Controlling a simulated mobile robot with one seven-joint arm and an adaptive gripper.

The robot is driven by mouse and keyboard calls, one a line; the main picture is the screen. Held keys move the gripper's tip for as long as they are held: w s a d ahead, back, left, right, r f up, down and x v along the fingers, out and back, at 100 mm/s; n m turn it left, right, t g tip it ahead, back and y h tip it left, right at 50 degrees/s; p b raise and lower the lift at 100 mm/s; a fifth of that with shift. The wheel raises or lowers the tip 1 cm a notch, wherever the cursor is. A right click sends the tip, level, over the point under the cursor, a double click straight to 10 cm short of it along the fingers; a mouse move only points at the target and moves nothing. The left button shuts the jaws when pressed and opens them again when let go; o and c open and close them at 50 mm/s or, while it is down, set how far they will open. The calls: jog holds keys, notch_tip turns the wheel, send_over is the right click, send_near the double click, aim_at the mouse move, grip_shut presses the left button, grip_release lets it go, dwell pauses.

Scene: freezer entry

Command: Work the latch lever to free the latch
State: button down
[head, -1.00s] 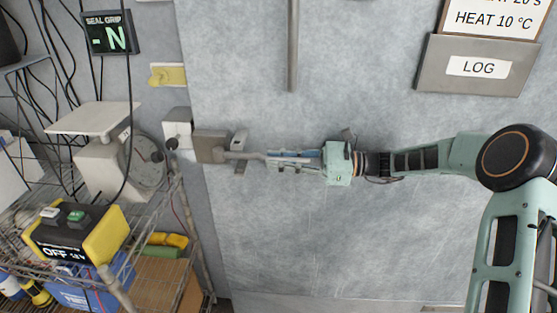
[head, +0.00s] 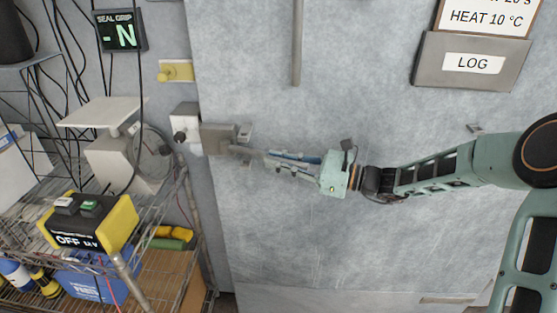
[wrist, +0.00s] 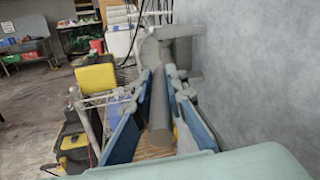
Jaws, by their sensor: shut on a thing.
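The latch's grey housing (head: 218,138) sits at the left edge of the pale freezer door, beside a white block on the frame. The latch lever (head: 243,151) runs right from the housing and slopes slightly downward. My gripper (head: 268,157) comes from the right and is shut on the lever, its blue-padded fingers along it. In the wrist view, the grey lever (wrist: 160,115) lies between the two fingers (wrist: 160,82), with the latch body (wrist: 180,45) just beyond. Part of the lever is hidden by the fingers in the head view.
A wire shelf (head: 160,240) at left holds a yellow-black box (head: 90,222) marked OFF and a scale-like device (head: 108,160). A display (head: 119,31) reads "SEAL GRIP -N". A vertical bar (head: 297,45) and a LOG holder (head: 470,64) are on the door.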

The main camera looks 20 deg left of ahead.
jog(key=shift+s+a+r+m+t, duration=0.15)
jog(key=shift+s+m+t, duration=0.55)
jog(key=shift+s+t, duration=0.3)
jog(key=shift+w, duration=0.1)
